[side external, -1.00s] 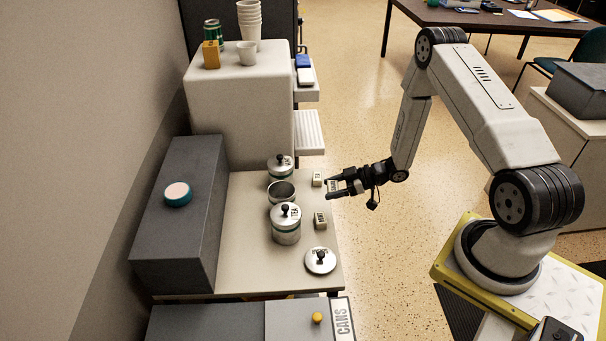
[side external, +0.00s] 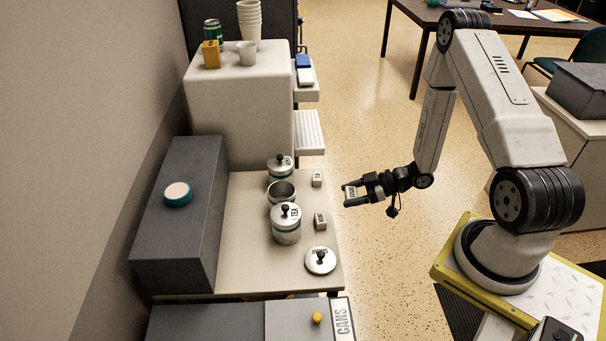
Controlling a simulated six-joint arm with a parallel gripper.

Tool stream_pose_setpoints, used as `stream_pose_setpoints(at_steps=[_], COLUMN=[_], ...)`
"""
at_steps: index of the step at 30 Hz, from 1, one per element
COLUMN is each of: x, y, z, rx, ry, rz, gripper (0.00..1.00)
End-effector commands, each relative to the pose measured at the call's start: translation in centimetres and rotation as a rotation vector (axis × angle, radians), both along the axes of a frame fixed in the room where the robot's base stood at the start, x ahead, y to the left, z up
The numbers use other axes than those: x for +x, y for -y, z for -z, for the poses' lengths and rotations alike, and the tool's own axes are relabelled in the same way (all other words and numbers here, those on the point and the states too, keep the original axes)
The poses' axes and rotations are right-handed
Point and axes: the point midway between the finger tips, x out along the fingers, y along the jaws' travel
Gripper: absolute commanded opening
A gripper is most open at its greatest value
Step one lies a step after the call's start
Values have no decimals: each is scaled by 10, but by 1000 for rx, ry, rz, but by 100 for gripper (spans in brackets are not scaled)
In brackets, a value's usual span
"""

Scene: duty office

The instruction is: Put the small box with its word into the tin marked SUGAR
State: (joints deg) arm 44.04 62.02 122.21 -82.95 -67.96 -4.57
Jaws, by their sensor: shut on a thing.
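My gripper (side external: 350,195) is shut on a small pale box (side external: 351,193) with dark lettering too small to read. It holds the box in the air to the right of the counter's edge. An open tin (side external: 281,194) without its lid stands on the counter between two lidded tins; its marking cannot be read from here. The front lidded tin (side external: 286,226) reads TEA. The back lidded tin (side external: 280,168) has a black knob, and its label is not legible. A loose lid (side external: 320,261) with a black knob lies near the counter's front right.
Two more small boxes stand on the counter (side external: 257,265), one farther back (side external: 317,179) and one nearer (side external: 320,221). A white block (side external: 240,100) carrying cups rises behind. A dark grey box (side external: 170,235) borders the left. The space around my gripper is clear.

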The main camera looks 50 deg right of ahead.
Motion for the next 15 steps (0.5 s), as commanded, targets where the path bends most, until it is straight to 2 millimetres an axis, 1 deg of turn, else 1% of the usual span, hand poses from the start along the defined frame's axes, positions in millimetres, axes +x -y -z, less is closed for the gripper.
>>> stream_pose_setpoints(at_steps=[10,13,15], x=[1,6,14], y=[0,1,1], z=[0,0,0], rx=[-1,-4,-7], ry=[-1,-2,-3], rz=[0,-2,-5], gripper=[14,14,14])
